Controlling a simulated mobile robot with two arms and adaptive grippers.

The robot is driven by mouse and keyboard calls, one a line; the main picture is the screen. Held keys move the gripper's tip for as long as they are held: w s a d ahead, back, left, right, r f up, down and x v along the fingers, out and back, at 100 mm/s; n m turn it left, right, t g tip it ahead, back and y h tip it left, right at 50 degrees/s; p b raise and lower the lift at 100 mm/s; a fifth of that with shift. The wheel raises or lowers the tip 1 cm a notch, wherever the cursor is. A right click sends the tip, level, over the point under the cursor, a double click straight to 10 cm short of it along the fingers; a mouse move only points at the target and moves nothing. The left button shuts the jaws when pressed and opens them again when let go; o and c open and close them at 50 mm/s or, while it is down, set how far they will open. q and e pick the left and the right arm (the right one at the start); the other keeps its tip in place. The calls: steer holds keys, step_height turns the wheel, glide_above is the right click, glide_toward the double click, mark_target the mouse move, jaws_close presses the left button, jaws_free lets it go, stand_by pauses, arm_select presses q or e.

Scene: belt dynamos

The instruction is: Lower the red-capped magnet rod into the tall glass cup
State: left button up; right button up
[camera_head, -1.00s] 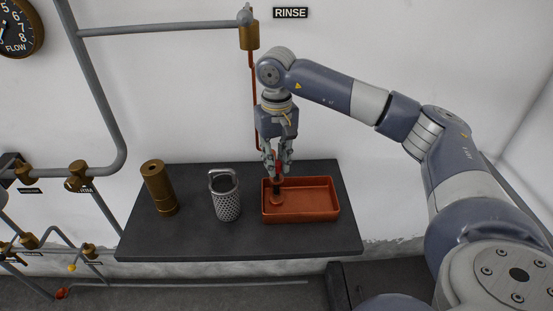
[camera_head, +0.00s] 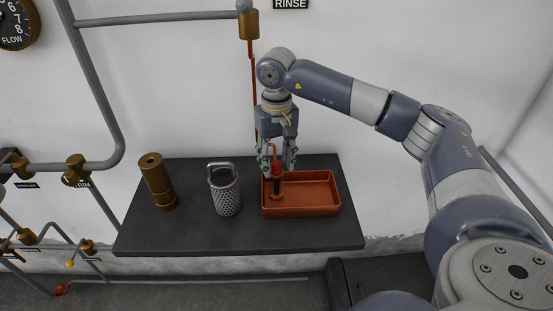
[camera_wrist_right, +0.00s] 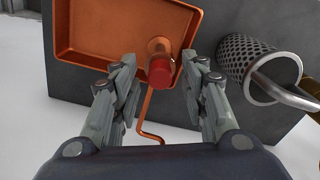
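The red-capped magnet rod (camera_head: 277,184) stands upright in the orange tray (camera_head: 318,210), near its left end. My right gripper (camera_head: 276,168) is over it with its fingers spread on both sides of the red cap. In the wrist view the red cap (camera_wrist_right: 160,73) lies between the open fingertips (camera_wrist_right: 158,80), with a gap on each side. No glass cup shows in these frames. A perforated metal cup with a loop handle (camera_head: 226,196) stands just left of the tray; it also shows at the right of the wrist view (camera_wrist_right: 250,62). My left gripper is out of view.
A brass cylinder (camera_head: 157,181) stands at the left of the dark bench (camera_head: 190,235). A brass nozzle with a thin red pipe (camera_head: 249,24) is on the wall behind my right gripper. Grey pipes run along the left wall. The bench front is clear.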

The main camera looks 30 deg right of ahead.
step_height(320, 180, up, 12)
stand_by(0.7)
stand_by(0.8)
